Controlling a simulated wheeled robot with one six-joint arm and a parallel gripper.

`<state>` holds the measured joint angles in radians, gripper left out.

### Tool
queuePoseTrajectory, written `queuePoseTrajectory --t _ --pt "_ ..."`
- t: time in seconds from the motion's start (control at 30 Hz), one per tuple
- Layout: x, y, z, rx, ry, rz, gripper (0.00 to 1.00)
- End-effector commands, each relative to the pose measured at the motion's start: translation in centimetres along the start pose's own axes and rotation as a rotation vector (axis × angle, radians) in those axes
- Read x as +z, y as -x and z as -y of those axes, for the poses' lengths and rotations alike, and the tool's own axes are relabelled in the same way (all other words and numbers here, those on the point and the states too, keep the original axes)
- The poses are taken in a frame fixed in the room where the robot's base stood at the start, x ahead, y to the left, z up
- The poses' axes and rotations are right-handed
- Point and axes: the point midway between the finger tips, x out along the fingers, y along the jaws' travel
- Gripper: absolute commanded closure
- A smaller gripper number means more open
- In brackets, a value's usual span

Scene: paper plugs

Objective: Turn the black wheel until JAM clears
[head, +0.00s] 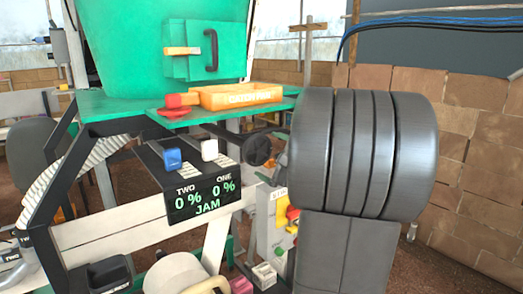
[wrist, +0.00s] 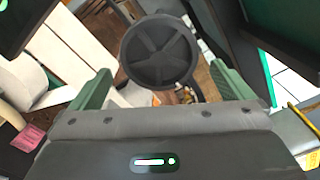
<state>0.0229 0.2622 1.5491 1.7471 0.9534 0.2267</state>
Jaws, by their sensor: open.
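The black wheel (head: 258,150) is a dark disc on a shaft, below the green shelf in the head view. In the wrist view the wheel (wrist: 158,52) shows its spoked face between my gripper's fingers. My gripper (wrist: 161,72) is open, with one green finger on each side of the wheel. I cannot tell whether either finger touches it. A black display (head: 203,200) reads TWO 0 %, ONE 0 % and JAM in green. My gripper's fingers do not show in the head view, where my large grey arm fills the right.
A blue switch (head: 172,159) and a white switch (head: 209,150) stand above the display. An orange tray (head: 238,97) sits on the green shelf (head: 112,105). A control box with a yellow panel (head: 282,213) stands below the wheel. White boards cross the lower left.

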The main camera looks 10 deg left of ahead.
Motion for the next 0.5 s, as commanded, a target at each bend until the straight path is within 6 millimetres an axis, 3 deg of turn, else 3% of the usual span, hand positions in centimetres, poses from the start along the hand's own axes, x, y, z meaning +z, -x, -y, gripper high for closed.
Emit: queuePoseTrajectory --t 0.33,0.5 --pt "0.03 -0.07 0.1 0.0 -0.015 -0.001 0.0" --pt "0.24 -0.06 0.6 0.001 -0.206 -0.004 0.0"
